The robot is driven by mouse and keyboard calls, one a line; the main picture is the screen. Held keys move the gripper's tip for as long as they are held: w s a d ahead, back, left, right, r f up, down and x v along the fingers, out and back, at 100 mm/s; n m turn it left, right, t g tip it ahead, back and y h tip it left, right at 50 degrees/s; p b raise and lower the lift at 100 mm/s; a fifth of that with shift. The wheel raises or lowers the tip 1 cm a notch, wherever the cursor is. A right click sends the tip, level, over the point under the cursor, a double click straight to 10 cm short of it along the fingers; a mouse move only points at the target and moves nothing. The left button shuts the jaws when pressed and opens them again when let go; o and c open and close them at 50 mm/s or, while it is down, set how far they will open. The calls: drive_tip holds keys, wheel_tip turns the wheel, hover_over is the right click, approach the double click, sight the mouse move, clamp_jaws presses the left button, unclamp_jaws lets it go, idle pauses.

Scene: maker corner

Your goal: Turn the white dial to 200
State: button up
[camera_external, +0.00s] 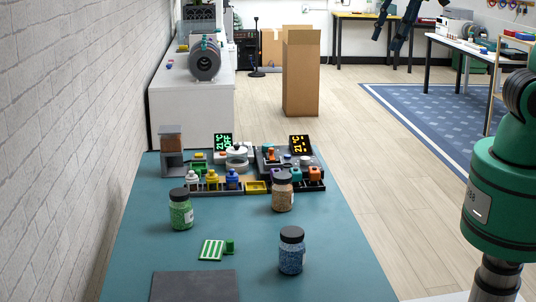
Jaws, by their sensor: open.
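Two small devices with displays stand at the back of the teal table (345,268). The left one (222,141) has a green display that reads 21°C OFF, with a whitish round piece (237,155) in front of it. The dark right one (299,144) has an amber display showing 21°C, with a small whitish knob-like spot (305,160) below it. I cannot tell which white part is the dial, nor read its setting. My gripper (388,42) hangs at the top edge, dark fingers apart and empty, far from the devices in the picture.
A green jar (181,213), a brown jar (282,195) and a blue jar (291,255) stand in front of the devices. Small bottles (212,180) line a rack. A striped green piece (211,250) and a dark mat (195,287) lie nearer. The right front is clear.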

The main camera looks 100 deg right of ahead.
drive_tip(key=w+d+f+m+g, duration=0.1)
drive_tip(key=w+d+f, duration=0.3)
drive_tip(key=w+d, duration=0.45)
drive_tip(key=m+g+p, duration=0.1)
drive_tip(key=m+g, duration=0.2)
hover_over(305, 157)
wheel_tip(305, 157, down, 30)
drive_tip(key=shift+a+r+y, duration=0.1)
drive_tip(key=shift+a+y, duration=0.05)
drive_tip(key=shift+y, duration=0.25)
wheel_tip(305, 157, down, 14)
drive_tip(key=shift+r+b, duration=0.1)
drive_tip(key=shift+b, duration=0.6)
drive_tip(key=shift+c, duration=0.2)
drive_tip(key=c, duration=1.1)
